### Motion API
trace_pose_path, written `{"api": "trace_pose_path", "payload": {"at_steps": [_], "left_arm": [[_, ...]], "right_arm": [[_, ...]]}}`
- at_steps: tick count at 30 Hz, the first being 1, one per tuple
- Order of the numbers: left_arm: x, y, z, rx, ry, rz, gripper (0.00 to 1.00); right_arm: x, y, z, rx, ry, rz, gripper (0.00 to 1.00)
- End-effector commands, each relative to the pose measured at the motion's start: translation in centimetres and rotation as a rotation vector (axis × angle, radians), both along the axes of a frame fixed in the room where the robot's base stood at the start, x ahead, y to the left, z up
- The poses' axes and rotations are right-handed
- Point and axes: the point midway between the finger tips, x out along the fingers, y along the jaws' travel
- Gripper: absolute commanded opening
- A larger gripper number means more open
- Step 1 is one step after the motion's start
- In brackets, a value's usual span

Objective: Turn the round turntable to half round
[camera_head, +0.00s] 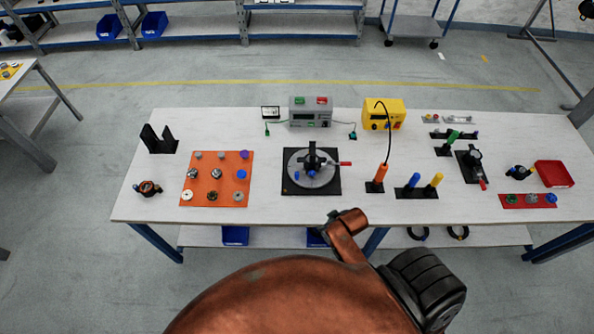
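The round turntable (298,178) is a grey disc on a black square base, near the middle of the white table. A black upright fixture (314,158) stands on the disc. A red-tipped handle (339,164) points right from it. A small blue piece (297,175) sits on the left part of the disc. The disc's markings are too small to read. Neither of my grippers shows in this view.
On the white table (140,205), an orange board (215,172) with several knobs lies left of the turntable. An orange-handled tool (380,173) stands right of it. A grey box (310,117) and yellow box (384,113) stand behind. A red tray (552,173) is far right.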

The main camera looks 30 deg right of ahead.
Motion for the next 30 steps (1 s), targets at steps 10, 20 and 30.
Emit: {"api": "trace_pose_path", "payload": {"at_steps": [10,20,30], "left_arm": [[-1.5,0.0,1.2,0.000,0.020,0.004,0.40],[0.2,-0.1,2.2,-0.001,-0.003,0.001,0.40],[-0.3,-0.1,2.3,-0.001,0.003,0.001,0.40]], "right_arm": [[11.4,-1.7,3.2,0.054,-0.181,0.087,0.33],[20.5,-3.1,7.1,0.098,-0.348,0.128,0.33],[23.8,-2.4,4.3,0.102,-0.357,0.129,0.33]]}}
